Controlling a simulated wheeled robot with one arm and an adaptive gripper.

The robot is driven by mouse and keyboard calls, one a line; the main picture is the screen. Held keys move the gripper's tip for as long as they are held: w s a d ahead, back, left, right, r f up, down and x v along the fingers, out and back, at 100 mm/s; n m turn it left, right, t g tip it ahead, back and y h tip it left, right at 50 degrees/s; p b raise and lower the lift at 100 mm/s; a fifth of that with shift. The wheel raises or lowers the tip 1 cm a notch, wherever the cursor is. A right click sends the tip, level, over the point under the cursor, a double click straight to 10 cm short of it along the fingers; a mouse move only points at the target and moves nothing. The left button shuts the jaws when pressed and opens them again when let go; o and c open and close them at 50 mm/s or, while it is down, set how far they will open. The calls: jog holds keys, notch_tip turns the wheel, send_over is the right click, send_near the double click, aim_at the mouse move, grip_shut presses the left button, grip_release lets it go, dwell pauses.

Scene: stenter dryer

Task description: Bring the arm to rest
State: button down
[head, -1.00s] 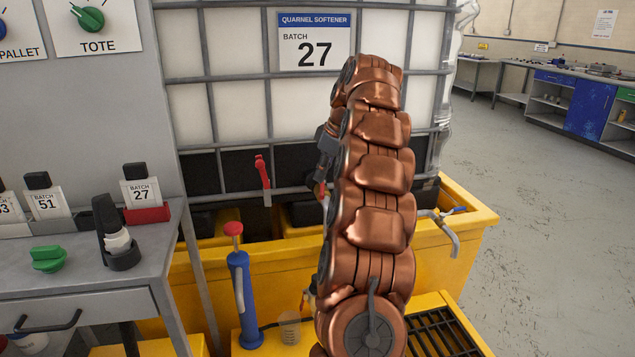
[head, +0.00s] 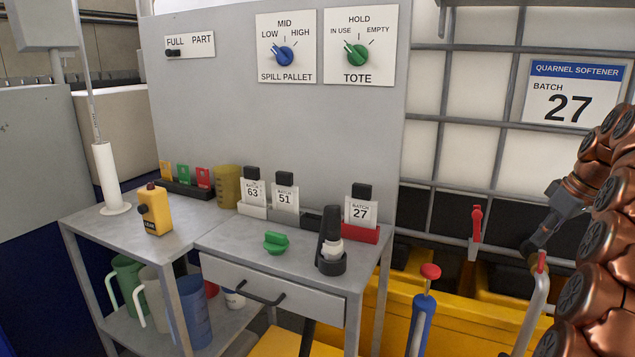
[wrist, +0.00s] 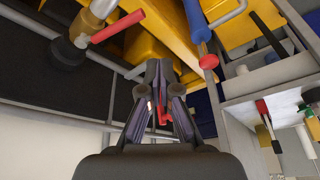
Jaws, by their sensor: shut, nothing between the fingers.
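My copper-coloured arm (head: 598,225) stands at the right edge of the head view, partly cut off. My gripper (head: 535,247) is dark grey and points down and left in front of the tote's cage. In the wrist view the fingers of my gripper (wrist: 160,68) are together and hold nothing. A red lever (wrist: 163,112) shows in the gap between the finger links, beyond them. The tote (head: 465,150) behind carries a label, Quarnel Softener, Batch 27.
A blue pump (head: 420,325) with a red knob and an upright red handle (head: 476,222) stand near the gripper. The yellow spill pallet (head: 460,312) lies below. A grey bench (head: 215,240) with batch cards is left. Two dials are on the panel (head: 230,120).

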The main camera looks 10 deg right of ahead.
jog(key=s+a+f+g, duration=0.1)
jog(key=s+a+f, duration=0.15)
jog(key=a, duration=0.65)
jog(key=s+a+f+m+g, duration=0.1)
jog(key=s+a, duration=0.3)
jog(key=a, duration=0.5)
jog(key=s+a+f+g, duration=0.2)
jog(key=s+a, duration=0.1)
jog(key=a, duration=0.7)
jog(key=s+a+f+m+g+h, duration=0.1)
jog(key=s+a+f, duration=0.25)
jog(key=s, duration=0.45)
jog(key=s+a+f+m+g, duration=0.1)
jog(key=s+a+f, duration=0.1)
jog(key=s+f, duration=0.5)
jog(key=s+a+f+m+g+h, duration=0.1)
jog(key=s+a+f, duration=0.15)
jog(key=s, duration=0.75)
notch_tip(320, 180, up, 17)
jog(key=t+p, duration=0.1)
jog(key=p, duration=1.4)
jog(key=shift+w+f+t, duration=0.15)
jog(key=shift+w+t, duration=0.1)
jog(key=shift+t, duration=0.05)
